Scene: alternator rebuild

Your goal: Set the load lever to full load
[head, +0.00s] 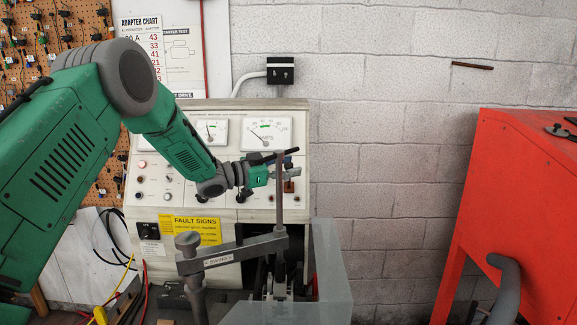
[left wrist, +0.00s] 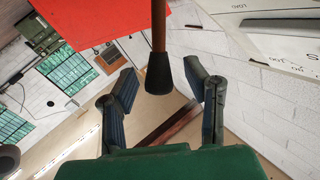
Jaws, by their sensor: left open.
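A lever with a reddish-brown shaft and a black grip (left wrist: 159,76), which I take as the load lever, comes in from the top of the left wrist view. My left gripper (head: 284,164) is open at the right side of the bench panel. In the left wrist view its fingers (left wrist: 160,70) stand on either side of the black grip, with a visible gap at each side. I cannot tell how far the grip lies beyond the fingertips. In the head view the gripper and a grey upright bar crowd the lever, and its setting cannot be read. My right gripper is not in view.
The test bench panel (head: 172,190) carries gauges (head: 266,132) and a yellow fault signs label (head: 197,231). The grey upright bar (head: 280,205) and its clamp arm (head: 232,252) stand close below the gripper. A red cabinet (head: 530,190) is at the right, with free room before the wall between.

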